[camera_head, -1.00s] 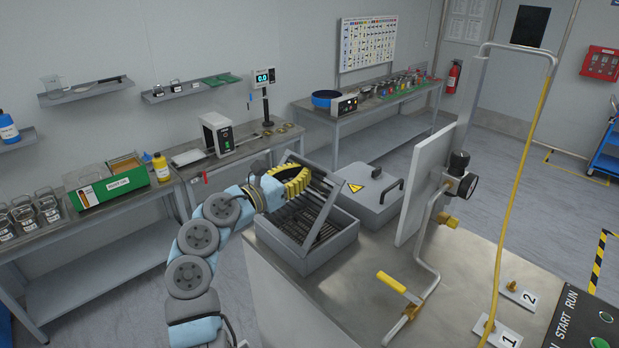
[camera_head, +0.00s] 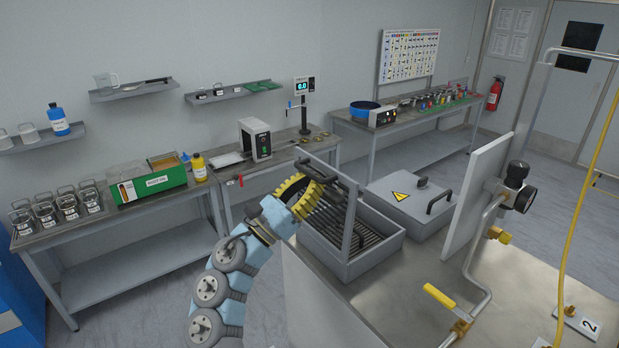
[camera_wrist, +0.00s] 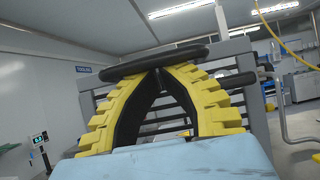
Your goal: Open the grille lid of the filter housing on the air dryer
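The filter housing (camera_head: 375,262) is an open grey metal box on the steel top of the air dryer. Its grille lid (camera_head: 349,224), a grey frame with dark bars, stands raised, close to upright. The lid also fills the middle of the wrist view (camera_wrist: 255,108). My yellow-fingered gripper (camera_head: 312,176) is at the lid's top edge. In the wrist view its fingertips (camera_wrist: 160,70) meet at the lid's dark handle (camera_wrist: 130,69), which crosses them. They look closed on this handle, though the exact contact is partly hidden.
A closed grey cover with a warning label (camera_head: 415,203) sits right of the housing. Benches line the wall behind.

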